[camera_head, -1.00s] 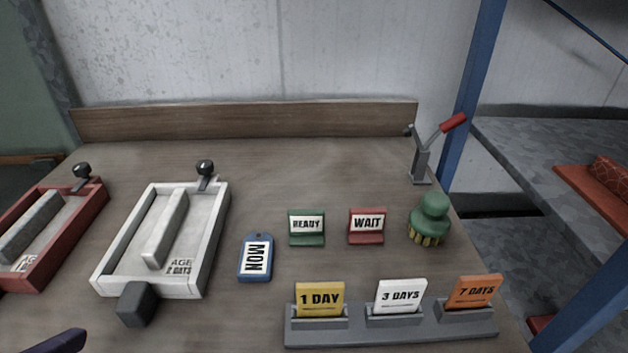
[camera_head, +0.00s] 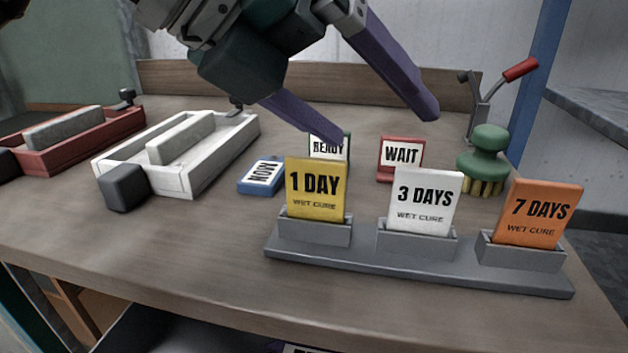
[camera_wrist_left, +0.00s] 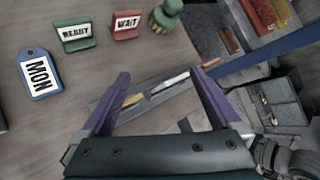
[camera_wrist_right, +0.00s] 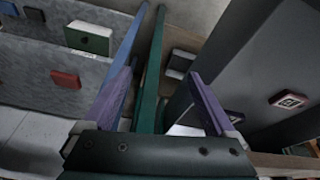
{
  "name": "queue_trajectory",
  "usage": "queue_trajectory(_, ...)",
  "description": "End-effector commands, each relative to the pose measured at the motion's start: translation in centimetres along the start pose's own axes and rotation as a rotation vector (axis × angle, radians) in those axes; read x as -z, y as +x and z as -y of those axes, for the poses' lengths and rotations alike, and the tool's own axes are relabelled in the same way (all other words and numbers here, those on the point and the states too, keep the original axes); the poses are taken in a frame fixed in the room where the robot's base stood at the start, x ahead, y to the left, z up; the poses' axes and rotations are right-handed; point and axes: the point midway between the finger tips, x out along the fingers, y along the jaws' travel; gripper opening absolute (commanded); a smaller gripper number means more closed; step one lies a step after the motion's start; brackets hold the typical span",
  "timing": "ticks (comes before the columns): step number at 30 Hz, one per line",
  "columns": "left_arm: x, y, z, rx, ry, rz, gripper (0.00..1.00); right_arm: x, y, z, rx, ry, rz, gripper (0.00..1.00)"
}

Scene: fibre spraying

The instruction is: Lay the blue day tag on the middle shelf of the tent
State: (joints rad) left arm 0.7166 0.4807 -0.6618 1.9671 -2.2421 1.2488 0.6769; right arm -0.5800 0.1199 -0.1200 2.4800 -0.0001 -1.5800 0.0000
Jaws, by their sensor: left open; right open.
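The blue day tag (camera_head: 262,176), marked MON, lies flat on the bench between the white mould and the green READY sign. It also shows at the left of the left wrist view (camera_wrist_left: 38,76). My left gripper (camera_head: 382,125) is open and empty above the bench, its purple fingers to the right of the tag and above the signs. In its own wrist view the left gripper (camera_wrist_left: 160,75) is over the card rack, apart from the tag. My right gripper (camera_wrist_right: 160,78) shows only in its wrist view, open. I cannot make out the tent's middle shelf.
A grey rack (camera_head: 420,262) holds yellow, white and orange cards at the bench front. READY (camera_head: 328,146) and WAIT (camera_head: 400,158) signs and a green brush (camera_head: 486,160) stand behind. White (camera_head: 180,150) and red (camera_head: 70,140) moulds are left. Green and blue posts (camera_wrist_right: 150,65) pass between my right fingers.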

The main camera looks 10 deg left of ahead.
Motion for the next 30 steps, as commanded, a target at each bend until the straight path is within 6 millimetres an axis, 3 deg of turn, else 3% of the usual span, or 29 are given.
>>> queue_trajectory(1, 0.1, 0.3, -3.7, -0.15, 0.022, -0.008, 0.97, -0.5, 1.5, 0.1, 0.0, 0.0, 0.0, 0.91)
queue_trajectory(3, -0.4, -0.6, -7.8, -0.338, 0.028, -0.014, 0.97, -0.7, 2.2, 0.1, 0.0, 0.0, 0.0, 0.91)
queue_trajectory(7, -1.2, -2.8, -12.1, -0.558, 0.011, -0.008, 0.97, -0.9, 2.8, 0.1, 0.0, 0.0, 0.0, 0.91)
queue_trajectory(11, -1.4, -3.2, -13.8, -0.635, -0.001, -0.006, 0.97, -1.0, 3.0, 0.1, 0.0, 0.0, 0.0, 0.91)
queue_trajectory(30, -0.7, 3.6, -18.8, -0.633, 0.0, -0.008, 0.97, -1.3, 3.9, 0.1, 0.0, 0.0, 0.001, 0.91)
